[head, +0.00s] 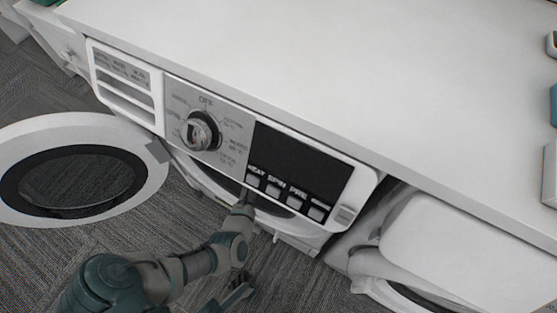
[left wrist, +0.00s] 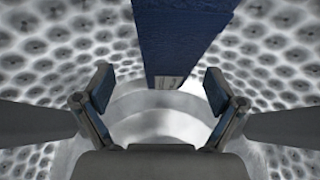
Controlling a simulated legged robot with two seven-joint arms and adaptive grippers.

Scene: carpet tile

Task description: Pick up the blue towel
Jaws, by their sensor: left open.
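The blue towel (left wrist: 180,40) shows in the left wrist view as a dark blue strip at the top middle, inside the perforated metal drum (left wrist: 45,60). A small pale label is at its lower end. My left gripper (left wrist: 160,88) is open, with its two fingers spread on either side below the towel's lower end. Nothing is between the fingertips, and the towel appears beyond them. In the head view my left arm reaches into the front opening of the washing machine (head: 225,97); its gripper and the towel are hidden there.
The machine's round door (head: 147,180) stands open at the left. A white countertop (head: 330,60) covers the machine from above. A second white appliance (head: 450,250) is at the lower right. Several small objects lie at the counter's right edge. Grey carpet (head: 130,255) is below.

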